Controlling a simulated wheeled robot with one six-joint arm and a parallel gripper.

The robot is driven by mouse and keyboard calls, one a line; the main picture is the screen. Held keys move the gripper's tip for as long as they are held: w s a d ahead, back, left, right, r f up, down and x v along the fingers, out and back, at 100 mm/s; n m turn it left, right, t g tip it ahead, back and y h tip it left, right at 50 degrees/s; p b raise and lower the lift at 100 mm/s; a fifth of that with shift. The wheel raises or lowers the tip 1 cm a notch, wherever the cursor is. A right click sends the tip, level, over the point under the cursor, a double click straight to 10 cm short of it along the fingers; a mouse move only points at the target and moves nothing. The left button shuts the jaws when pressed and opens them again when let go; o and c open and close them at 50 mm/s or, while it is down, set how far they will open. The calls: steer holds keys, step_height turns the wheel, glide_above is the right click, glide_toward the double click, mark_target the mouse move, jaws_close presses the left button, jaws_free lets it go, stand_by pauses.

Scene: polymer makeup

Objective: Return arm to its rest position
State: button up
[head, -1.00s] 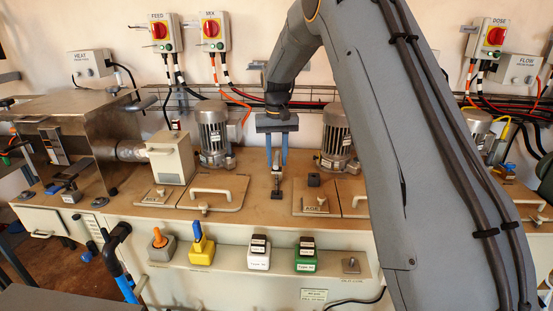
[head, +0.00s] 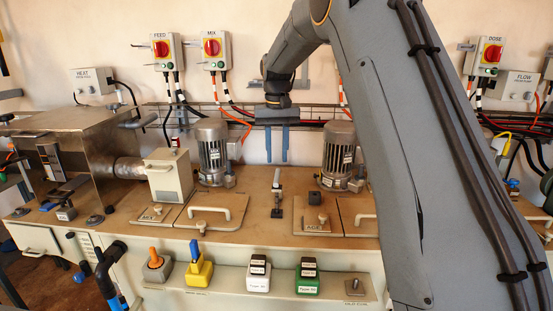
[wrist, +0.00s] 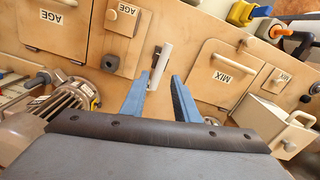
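My gripper (head: 277,157) hangs from my grey arm above the middle of the machine's tan top in the head view. In the wrist view my gripper (wrist: 158,86) is also open. The pale handle (wrist: 163,64) shows beyond the fingertips there.
Two motors (head: 212,152) (head: 338,155) stand either side of my gripper. A MIX hatch (head: 210,214) and an AGE hatch (head: 318,215) lie in front. Cables and a wire rack (head: 190,110) run along the back wall. Switch boxes (head: 212,50) hang above.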

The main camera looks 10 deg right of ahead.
steer(key=s+f, duration=0.4)
steer(key=s, duration=0.7)
steer(key=s+f+n, duration=0.1)
steer(key=s+f, duration=0.3)
steer(key=s, duration=0.8)
steer(key=s+f, duration=0.5)
steer(key=s, duration=0.7)
steer(key=shift+t, duration=0.4)
steer(key=shift+s+f, duration=0.1)
stand_by(4.0)
